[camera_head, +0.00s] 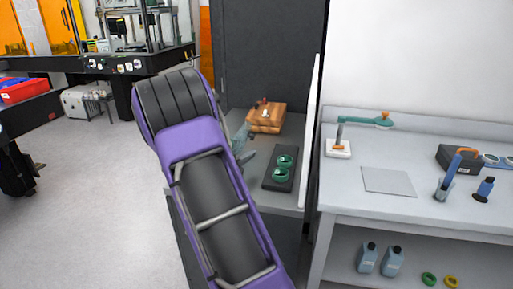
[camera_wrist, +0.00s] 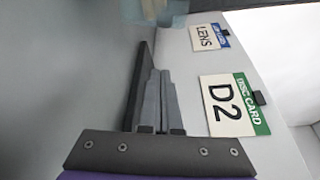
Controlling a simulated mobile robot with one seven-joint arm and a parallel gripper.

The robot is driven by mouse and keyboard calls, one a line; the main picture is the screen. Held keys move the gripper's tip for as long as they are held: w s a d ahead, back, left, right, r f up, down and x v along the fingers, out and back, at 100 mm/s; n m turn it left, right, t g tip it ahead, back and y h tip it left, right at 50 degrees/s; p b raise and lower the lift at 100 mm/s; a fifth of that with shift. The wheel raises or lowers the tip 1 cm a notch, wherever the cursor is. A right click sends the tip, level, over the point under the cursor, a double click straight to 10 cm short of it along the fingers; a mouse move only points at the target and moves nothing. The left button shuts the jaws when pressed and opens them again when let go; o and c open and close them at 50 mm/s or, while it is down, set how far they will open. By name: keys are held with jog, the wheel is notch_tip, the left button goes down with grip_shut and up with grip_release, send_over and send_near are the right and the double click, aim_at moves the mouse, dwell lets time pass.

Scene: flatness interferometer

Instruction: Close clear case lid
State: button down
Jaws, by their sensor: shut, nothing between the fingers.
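My gripper (camera_wrist: 155,82) shows in the wrist view with its grey fingers together and nothing between them. A see-through bluish thing (camera_wrist: 158,12) is cut off by the top edge of that view, beyond the fingertips and apart from them. It may be the clear case, but its lid and how far it stands open cannot be made out. In the head view my purple arm covers part of the cabinet shelf. A pale grey-blue shape (camera_head: 241,140) shows beside the arm there; I cannot tell if it is the case or my gripper.
A white card marked D2 (camera_wrist: 235,105) and a LENS card (camera_wrist: 208,37) stand right of my fingers. The shelf holds a wooden box (camera_head: 266,118) and a dark tray (camera_head: 280,182) with green rings. A white panel (camera_head: 312,130) bounds it on the right, beside a grey bench (camera_head: 375,212).

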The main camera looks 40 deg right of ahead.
aim_at(246, 138)
jog(key=b+x, duration=0.1)
jog(key=x, duration=0.8)
jog(key=shift+d, duration=0.45)
jog(key=shift+w+a+r, duration=0.2)
jog(key=shift+w+a, duration=0.3)
jog(key=shift+a, duration=0.05)
jog(key=shift+w+a+r, duration=0.2)
jog(key=shift+w+a, duration=0.3)
jog(key=shift+w+a+r, duration=0.2)
jog(key=shift+w+a, duration=0.2)
jog(key=shift+w, duration=0.1)
jog(key=shift+r, duration=0.1)
jog(key=shift+w+r+n+p, duration=0.15)
jog(key=shift+n+p, duration=0.15)
jog(key=shift+p, duration=0.2)
